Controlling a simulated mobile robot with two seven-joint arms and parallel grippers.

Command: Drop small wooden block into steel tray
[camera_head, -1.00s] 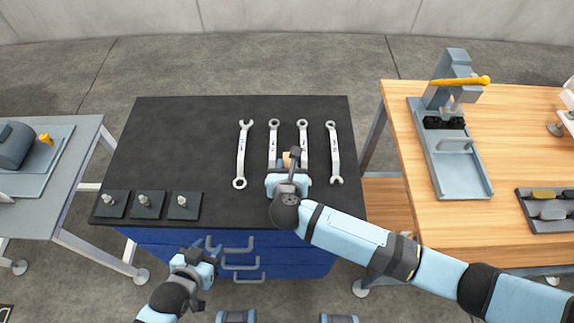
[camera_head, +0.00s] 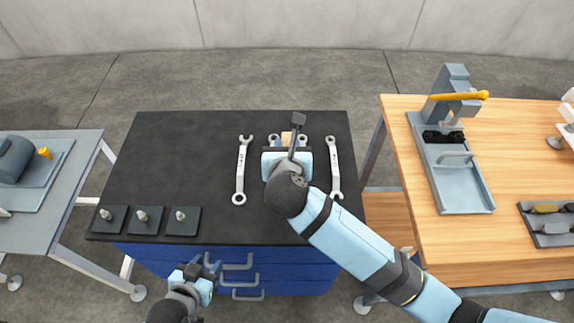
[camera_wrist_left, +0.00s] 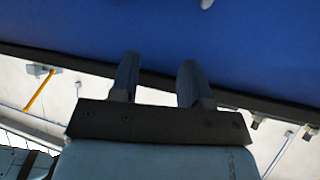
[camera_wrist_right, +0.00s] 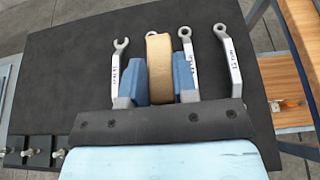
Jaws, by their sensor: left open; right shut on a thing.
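My right gripper (camera_wrist_right: 160,78) is shut on a small tan wooden block (camera_wrist_right: 158,55) with rounded edges, held between its blue fingers. In the head view the block (camera_head: 286,137) shows just beyond the right wrist, over the black top of the blue workbench. My left gripper (camera_head: 207,269) is open and empty in front of the blue drawers; its spread fingers show in the left wrist view (camera_wrist_left: 158,70). A grey, rimmed metal tray-like base (camera_head: 470,198) lies on the wooden table at the right; I cannot tell whether it is the steel tray.
Several wrenches, such as this one (camera_head: 241,170), lie on the black bench top (camera_head: 185,165). Three small plates with pegs (camera_head: 142,220) stand at its front left. A press with a yellow lever (camera_head: 457,96) and a dark tray (camera_head: 552,240) are on the wooden table (camera_head: 430,245).

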